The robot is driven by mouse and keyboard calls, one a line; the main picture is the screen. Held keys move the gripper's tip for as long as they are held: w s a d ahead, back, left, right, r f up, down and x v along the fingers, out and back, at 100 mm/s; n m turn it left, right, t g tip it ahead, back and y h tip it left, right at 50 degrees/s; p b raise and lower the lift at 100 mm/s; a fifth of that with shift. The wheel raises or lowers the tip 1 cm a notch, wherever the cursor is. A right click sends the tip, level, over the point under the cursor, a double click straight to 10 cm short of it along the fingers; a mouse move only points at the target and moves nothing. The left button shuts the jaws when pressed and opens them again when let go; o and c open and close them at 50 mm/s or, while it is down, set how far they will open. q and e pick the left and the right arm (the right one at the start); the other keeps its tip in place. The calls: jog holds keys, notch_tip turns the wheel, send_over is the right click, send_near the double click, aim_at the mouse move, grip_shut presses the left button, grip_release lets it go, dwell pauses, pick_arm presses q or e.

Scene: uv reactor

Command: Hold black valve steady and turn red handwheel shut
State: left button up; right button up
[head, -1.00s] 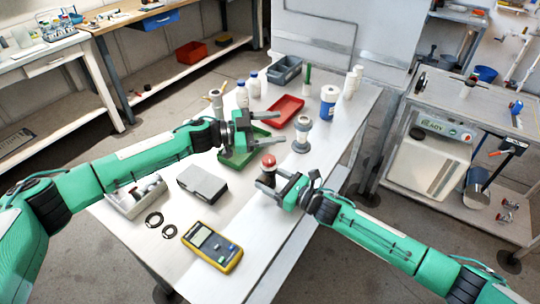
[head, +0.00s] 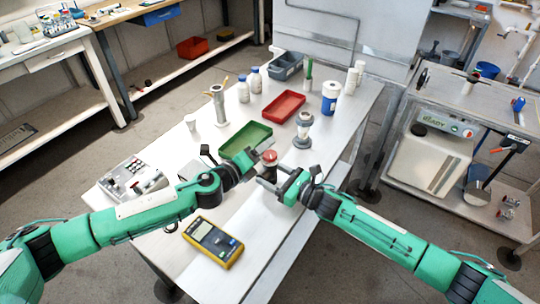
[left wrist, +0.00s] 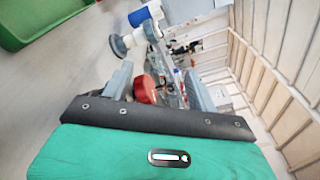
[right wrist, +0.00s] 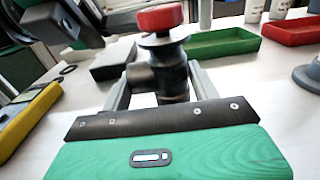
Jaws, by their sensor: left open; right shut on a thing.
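The black valve (right wrist: 172,75) stands upright on the table, with the red handwheel (right wrist: 160,17) on its top. In the head view the red handwheel (head: 269,156) sits between my two grippers. My right gripper (head: 268,179) is shut on the black valve's body, below the handwheel; its fingers flank the body in the right wrist view. My left gripper (head: 260,157) is open, close beside the handwheel on its left. In the left wrist view the red handwheel (left wrist: 145,89) shows between the open fingers. The valve's lower part is hidden in the head view.
A green tray (head: 245,139), a red tray (head: 283,106) and a grey flanged fitting (head: 303,130) stand behind the valve. A yellow multimeter (head: 212,242) lies in front. A grey box is partly hidden behind my left arm. Bare table lies right of the multimeter.

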aim_at(267, 161)
pick_arm(q)
jog(key=s+a+f+m+t+y, duration=0.25)
jog(key=s+m+y, duration=0.25)
jog(key=s+m, duration=0.4)
jog(key=shift+n+t, duration=0.45)
jog(key=shift+n, duration=0.25)
jog(key=x, duration=0.5)
jog(key=d+x, duration=0.1)
jog(key=x, duration=0.5)
jog(key=shift+s+d+f, duration=0.1)
jog(key=shift+s+d, duration=0.05)
jog(key=shift+s, duration=0.15)
jog(key=c, duration=1)
jog(key=shift+h, duration=0.3)
